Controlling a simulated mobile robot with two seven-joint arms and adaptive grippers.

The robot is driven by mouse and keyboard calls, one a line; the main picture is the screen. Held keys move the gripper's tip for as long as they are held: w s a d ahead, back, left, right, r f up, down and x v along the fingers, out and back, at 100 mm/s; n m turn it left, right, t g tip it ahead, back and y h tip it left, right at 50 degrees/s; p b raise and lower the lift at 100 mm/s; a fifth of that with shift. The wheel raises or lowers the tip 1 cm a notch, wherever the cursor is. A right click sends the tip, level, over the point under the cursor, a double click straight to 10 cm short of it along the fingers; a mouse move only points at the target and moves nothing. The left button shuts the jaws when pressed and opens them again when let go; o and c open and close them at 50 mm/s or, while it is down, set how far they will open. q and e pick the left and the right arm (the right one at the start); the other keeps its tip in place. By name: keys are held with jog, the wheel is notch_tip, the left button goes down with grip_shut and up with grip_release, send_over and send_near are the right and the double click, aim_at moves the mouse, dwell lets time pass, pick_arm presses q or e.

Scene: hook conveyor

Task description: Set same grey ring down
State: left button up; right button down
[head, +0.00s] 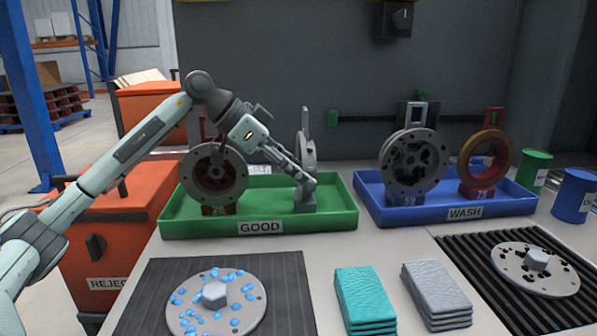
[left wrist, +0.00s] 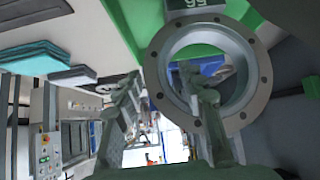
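A grey ring (head: 308,150) stands upright, seen nearly edge-on, on a small grey stand (head: 305,203) at the right of the green GOOD tray (head: 190,228). In the left wrist view the ring (left wrist: 259,98) shows face-on, with bolt holes in its flange and its numbered stand at the top. My left gripper (head: 304,183) is low at the ring's near left side. In the left wrist view its fingers (left wrist: 168,90) are spread, one outside the ring's rim and one in front of its opening; contact cannot be told. My right gripper is not in view.
Another grey ring (head: 215,174) stands left in the GOOD tray. In front are a blue-spotted disc (head: 200,320), folded cloths (head: 365,297) and a black-spotted disc (head: 560,280).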

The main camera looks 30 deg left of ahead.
pick_arm(q)
jog(key=v, duration=1.2)
